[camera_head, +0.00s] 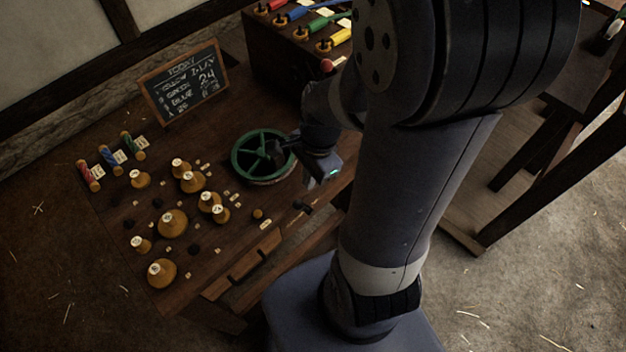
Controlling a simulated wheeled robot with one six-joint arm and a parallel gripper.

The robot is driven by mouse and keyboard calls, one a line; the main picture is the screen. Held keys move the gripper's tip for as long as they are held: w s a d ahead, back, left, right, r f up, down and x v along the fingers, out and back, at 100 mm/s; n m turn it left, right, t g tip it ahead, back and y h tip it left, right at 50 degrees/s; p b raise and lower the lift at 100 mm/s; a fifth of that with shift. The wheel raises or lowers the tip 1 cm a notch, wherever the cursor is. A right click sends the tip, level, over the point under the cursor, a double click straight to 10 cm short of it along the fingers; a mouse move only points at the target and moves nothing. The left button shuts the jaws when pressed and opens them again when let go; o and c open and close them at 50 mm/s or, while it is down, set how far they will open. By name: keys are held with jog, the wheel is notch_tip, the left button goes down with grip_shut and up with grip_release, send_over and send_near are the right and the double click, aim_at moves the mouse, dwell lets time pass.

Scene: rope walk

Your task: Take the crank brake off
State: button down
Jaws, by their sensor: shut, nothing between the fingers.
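A green spoked wheel (240,168) lies flat at the right side of the wooden bench, and it looks like the crank. My gripper (274,151) is shut and empty, with its dark fingers over or at the right part of the wheel. Whether they touch it I cannot tell. A red ball knob (327,65) shows behind the wheel, beside my arm; it may be the brake's handle, but my arm hides what surrounds it.
Several wooden weights (172,223) and small labelled pieces cover the left of the bench (120,205). Three striped rope samples (110,158) lie at the far left. A chalkboard (184,82) stands behind. My arm blocks the right.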

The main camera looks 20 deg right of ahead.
jog(key=shift+s+a+r, duration=0.15)
jog(key=shift+a+r, duration=0.1)
jog(key=shift+r, duration=0.6)
jog(key=shift+s+a+r, duration=0.1)
jog(key=shift+a+r, duration=0.1)
jog(key=shift+r, duration=0.6)
jog(key=shift+s+a+r, duration=0.15)
jog(key=shift+a+r, duration=0.1)
jog(key=shift+r, duration=0.6)
jog(key=shift+f, duration=0.15)
jog(key=w+d+f+b, duration=0.3)
jog(key=d+f+b, duration=0.1)
jog(key=f, duration=0.8)
jog(key=shift+d, duration=0.65)
